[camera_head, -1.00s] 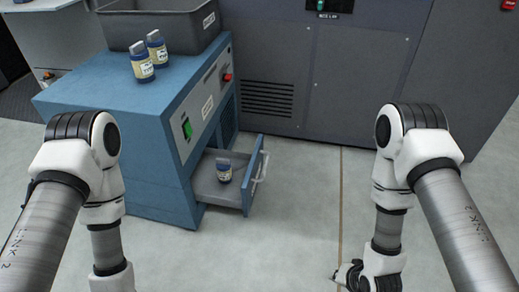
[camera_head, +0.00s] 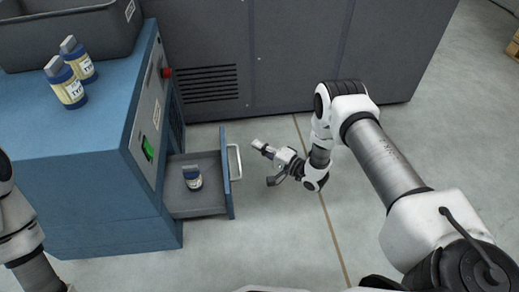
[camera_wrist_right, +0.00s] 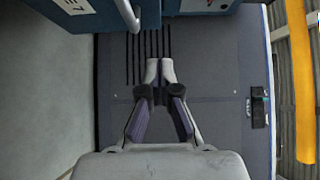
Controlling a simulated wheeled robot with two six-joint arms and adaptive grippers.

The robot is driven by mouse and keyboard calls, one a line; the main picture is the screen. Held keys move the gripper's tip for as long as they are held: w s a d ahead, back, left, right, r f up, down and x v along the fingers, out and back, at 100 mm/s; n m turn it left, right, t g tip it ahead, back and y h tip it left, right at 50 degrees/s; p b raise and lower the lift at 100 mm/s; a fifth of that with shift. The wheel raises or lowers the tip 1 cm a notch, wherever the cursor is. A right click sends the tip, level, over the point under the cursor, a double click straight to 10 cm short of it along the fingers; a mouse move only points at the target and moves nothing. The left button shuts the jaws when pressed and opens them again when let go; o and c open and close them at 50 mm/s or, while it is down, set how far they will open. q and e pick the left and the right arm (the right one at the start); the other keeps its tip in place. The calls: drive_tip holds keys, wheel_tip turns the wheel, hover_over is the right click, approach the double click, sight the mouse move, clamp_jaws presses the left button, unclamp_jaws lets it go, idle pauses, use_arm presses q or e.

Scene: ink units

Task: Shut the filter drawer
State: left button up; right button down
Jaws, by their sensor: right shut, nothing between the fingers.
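The filter drawer (camera_head: 198,207) stands pulled out of the lower part of the blue cabinet (camera_head: 105,205). Its blue front panel (camera_head: 227,172) carries a pale bar handle (camera_head: 235,162). In the right wrist view the shut fingertips (camera_wrist_right: 160,68) point toward the grey cabinet, and the handle (camera_wrist_right: 127,14) shows at the top. My left arm shows at the left edge, but its gripper is out of view.
Two bottles (camera_head: 70,80) and a dark grey bin (camera_head: 70,35) stand on the blue cabinet. A large grey cabinet (camera_head: 300,60) with vent slots closes off the back. The floor (camera_head: 270,230) right of and in front of the drawer is clear.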

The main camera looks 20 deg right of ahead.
sight(234, 145)
drive_tip(key=w+a+b, duration=0.3)
drive_tip(key=w+a, duration=0.2)
drive_tip(key=shift+w+a+f, duration=0.15)
drive_tip(key=shift+w+a, duration=0.1)
drive_tip(key=shift+w, duration=0.15)
drive_tip(key=shift+w+a+b, duration=0.1)
drive_tip(key=shift+a+b, duration=0.3)
drive_tip(key=shift+a, duration=0.15)
